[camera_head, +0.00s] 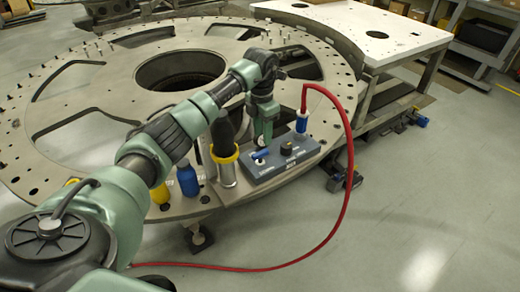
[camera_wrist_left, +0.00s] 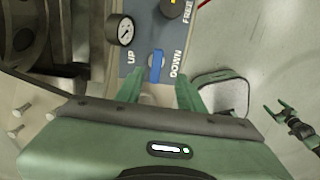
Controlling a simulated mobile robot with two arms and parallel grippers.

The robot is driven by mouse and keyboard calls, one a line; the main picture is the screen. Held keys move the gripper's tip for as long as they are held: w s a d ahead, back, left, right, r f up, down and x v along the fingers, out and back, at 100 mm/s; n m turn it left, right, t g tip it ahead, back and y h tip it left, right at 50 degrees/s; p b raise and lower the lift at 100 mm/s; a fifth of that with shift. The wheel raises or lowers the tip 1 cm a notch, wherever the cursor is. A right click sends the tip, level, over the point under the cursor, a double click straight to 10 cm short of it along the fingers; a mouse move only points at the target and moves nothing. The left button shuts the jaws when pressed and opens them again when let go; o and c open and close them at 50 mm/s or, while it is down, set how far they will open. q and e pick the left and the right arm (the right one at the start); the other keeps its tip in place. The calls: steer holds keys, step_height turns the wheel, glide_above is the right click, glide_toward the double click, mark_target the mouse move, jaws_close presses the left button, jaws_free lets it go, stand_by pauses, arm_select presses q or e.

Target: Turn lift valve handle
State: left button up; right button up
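The blue lift valve handle (camera_wrist_left: 156,66) shows in the left wrist view between the UP and DOWN labels on the grey control box (camera_wrist_left: 145,22). It also shows in the head view (camera_head: 261,154) at the front left of the box. My left gripper (camera_wrist_left: 160,86) is open, with its green fingers apart on either side of the handle's near end; I cannot tell whether they touch it. In the head view my left gripper (camera_head: 263,143) points down above the box. My right gripper (camera_wrist_left: 278,108) shows small at the right of the left wrist view, fingers apart.
A pressure gauge (camera_wrist_left: 120,29) and a black knob (camera_wrist_left: 172,8) sit on the box close to the handle. A red hose (camera_head: 349,150) loops from the blue fitting (camera_head: 302,121). A black-handled tool (camera_head: 223,140) and a blue bottle (camera_head: 187,179) stand to the left on the turret plate (camera_head: 75,85).

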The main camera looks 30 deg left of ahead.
mark_target(260, 153)
arm_select(q)
steer(key=shift+s+a, duration=0.2)
steer(key=shift+a, duration=0.2)
step_height(260, 153, down, 6)
steer(key=shift+f+p, duration=0.1)
steer(key=shift+p, duration=1.15)
steer(key=shift+d+f, duration=0.1)
steer(key=shift+f, duration=0.55)
jaws_close()
